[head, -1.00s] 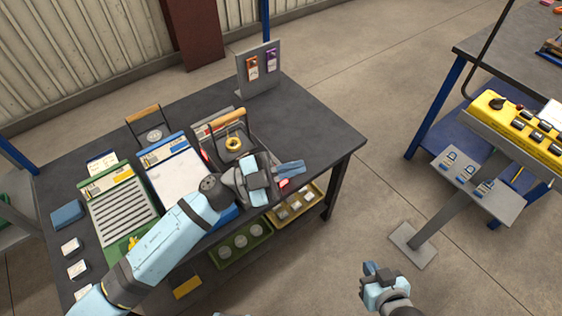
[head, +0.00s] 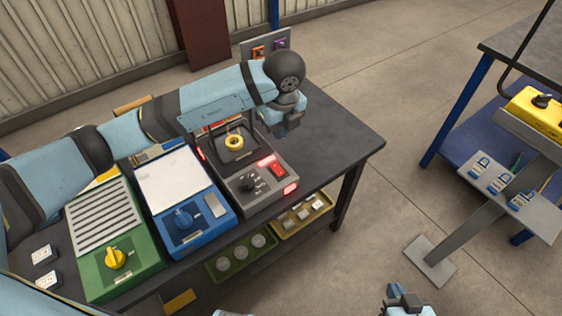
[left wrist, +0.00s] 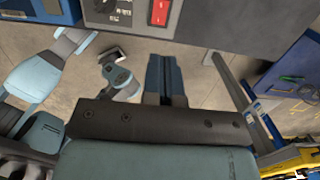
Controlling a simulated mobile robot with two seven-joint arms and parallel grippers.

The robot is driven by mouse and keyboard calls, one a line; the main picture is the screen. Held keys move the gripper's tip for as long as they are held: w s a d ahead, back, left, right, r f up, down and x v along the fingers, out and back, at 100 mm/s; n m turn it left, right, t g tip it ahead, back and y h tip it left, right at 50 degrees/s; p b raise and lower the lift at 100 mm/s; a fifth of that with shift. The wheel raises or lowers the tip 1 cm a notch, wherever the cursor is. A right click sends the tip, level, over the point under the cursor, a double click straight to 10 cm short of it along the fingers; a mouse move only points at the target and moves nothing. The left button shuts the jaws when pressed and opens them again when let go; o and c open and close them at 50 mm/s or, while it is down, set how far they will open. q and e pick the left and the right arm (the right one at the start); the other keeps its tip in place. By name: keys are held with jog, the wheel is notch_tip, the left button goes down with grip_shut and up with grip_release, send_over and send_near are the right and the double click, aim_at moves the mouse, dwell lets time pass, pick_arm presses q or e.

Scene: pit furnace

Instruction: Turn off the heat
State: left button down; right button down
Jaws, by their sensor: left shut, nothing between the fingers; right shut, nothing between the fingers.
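A grey pit furnace (head: 262,202) stands at the right of a row of three units on the dark bench. Its front has a black knob (head: 248,183), a red rocker switch (head: 277,171) and glowing red lights (head: 291,189). A yellow ring (head: 235,142) sits at its dark top opening. The knob (left wrist: 121,14) and red switch (left wrist: 160,12) also show at the top of the left wrist view. My left gripper (head: 288,130) is shut and empty, above the bench just behind and right of the switch. My right gripper (head: 396,294) is shut and empty, low over the floor.
A blue unit (head: 205,232) with a blue knob and a green unit (head: 90,277) with a yellow knob stand to the left. An upright tag board (head: 284,42) is behind. The bench's right end is clear. A grey stand (head: 466,220) is at right.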

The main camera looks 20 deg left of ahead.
aim_at(275, 166)
pick_arm(q)
jog(key=shift+r, duration=0.1)
jog(key=f, duration=0.4)
jog(key=a+f, duration=0.1)
jog(key=f, duration=0.4)
jog(key=w+f+b, duration=0.1)
jog(key=f, duration=0.4)
jog(key=shift+a, duration=0.2)
